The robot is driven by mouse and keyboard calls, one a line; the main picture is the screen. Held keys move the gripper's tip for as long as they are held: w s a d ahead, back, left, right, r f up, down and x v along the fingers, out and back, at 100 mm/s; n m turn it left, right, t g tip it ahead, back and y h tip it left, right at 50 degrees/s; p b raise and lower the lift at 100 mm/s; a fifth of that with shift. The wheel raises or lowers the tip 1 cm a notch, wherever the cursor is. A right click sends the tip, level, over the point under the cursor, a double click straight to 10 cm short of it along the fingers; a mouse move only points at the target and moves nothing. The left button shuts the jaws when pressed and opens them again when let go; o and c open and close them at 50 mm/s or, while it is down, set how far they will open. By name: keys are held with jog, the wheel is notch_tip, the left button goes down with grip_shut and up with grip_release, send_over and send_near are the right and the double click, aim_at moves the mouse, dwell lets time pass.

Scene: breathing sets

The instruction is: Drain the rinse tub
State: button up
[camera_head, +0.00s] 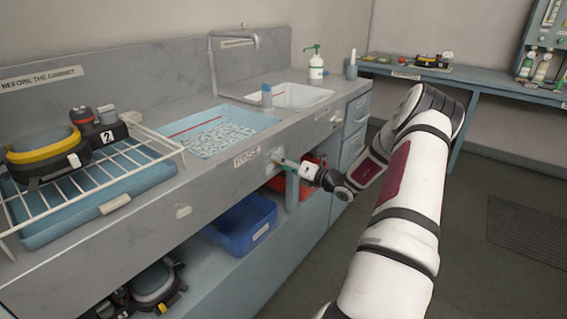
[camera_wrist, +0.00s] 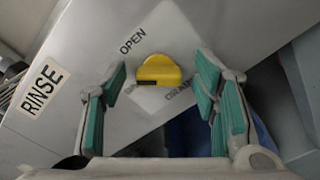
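The blue rinse tub (camera_head: 243,113) is set into the grey counter in the head view, with pale rippled water showing in it. The RINSE label (camera_head: 247,158) is on the counter front below it, and also shows in the wrist view (camera_wrist: 41,87). In the wrist view a yellow knob (camera_wrist: 163,70) sits on a pale plate with OPEN at its upper left and partly hidden words below. My gripper (camera_wrist: 163,76) is open, with teal finger pads on both sides of the knob and gaps between. In the head view my gripper (camera_head: 281,161) is at the counter front.
A wire rack (camera_head: 110,174) with yellow-ringed and black gear stands at the left. A blue bin (camera_head: 240,224) and a red bin (camera_head: 288,186) sit below the counter. A white basin (camera_head: 300,97), tap (camera_head: 212,66) and soap bottle (camera_head: 316,68) are beyond the tub.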

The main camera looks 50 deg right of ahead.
jog(key=shift+s, duration=0.1)
jog(key=s, duration=1.1)
jog(key=shift+s+d, duration=0.4)
jog(key=shift+d, duration=0.05)
